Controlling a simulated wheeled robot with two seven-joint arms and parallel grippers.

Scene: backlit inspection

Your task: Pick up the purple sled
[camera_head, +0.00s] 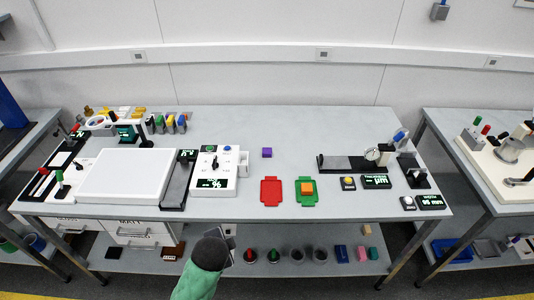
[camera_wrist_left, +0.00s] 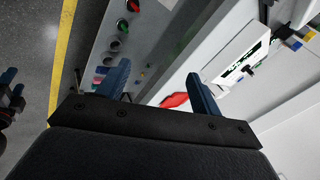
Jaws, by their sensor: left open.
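A small purple block (camera_head: 267,153), which I take to be the sled, sits on the grey table behind the red tray. In the head view my left arm comes up from the bottom edge, with its gripper (camera_head: 230,243) in front of the table's front edge, well short of the purple block. The wrist view shows this gripper (camera_wrist_left: 158,88) with its two blue fingers apart and nothing between them. The purple block cannot be made out in the wrist view.
A red tray (camera_head: 271,203) and a green tray (camera_head: 298,199) with an orange block (camera_head: 307,188) lie near the front edge. A white device (camera_head: 219,171) with a display stands left of the purple block. A dial gauge stand (camera_head: 352,163) is to the right. The table around the block is clear.

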